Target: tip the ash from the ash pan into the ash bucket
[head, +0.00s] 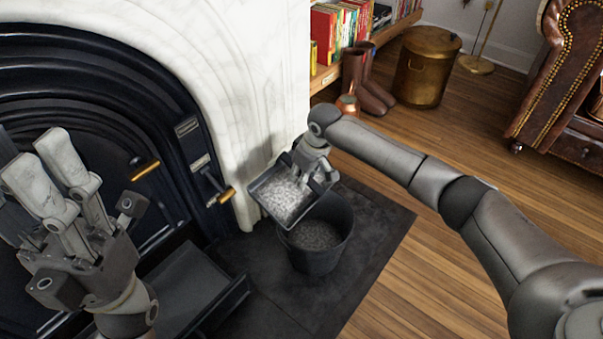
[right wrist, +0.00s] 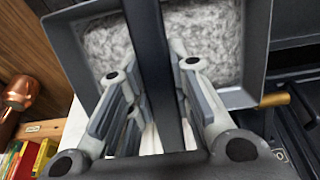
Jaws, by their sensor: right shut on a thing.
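The ash pan (head: 256,200) is a shallow dark tray with pale grey ash (head: 283,196) in it. It is above the far left part of the ash bucket (head: 316,264), and appears tilted toward me. The bucket is dark and round, stands upright on the hearth, and has grey ash at its bottom. My right gripper (head: 312,170) is shut on the pan's handle. In the right wrist view the handle (right wrist: 155,60) runs between the fingers, with the ash-filled pan (right wrist: 254,50) beyond. My left gripper (head: 40,150) is open and empty, at the left near the fireplace.
The black fireplace (head: 95,75) with brass-tipped handles stands at the left, beside a white marble surround (head: 240,80). A dark open tray (head: 190,285) lies in front of it. Boots (head: 370,90), a brass bin (head: 425,70) and a leather chair (head: 560,90) are farther back.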

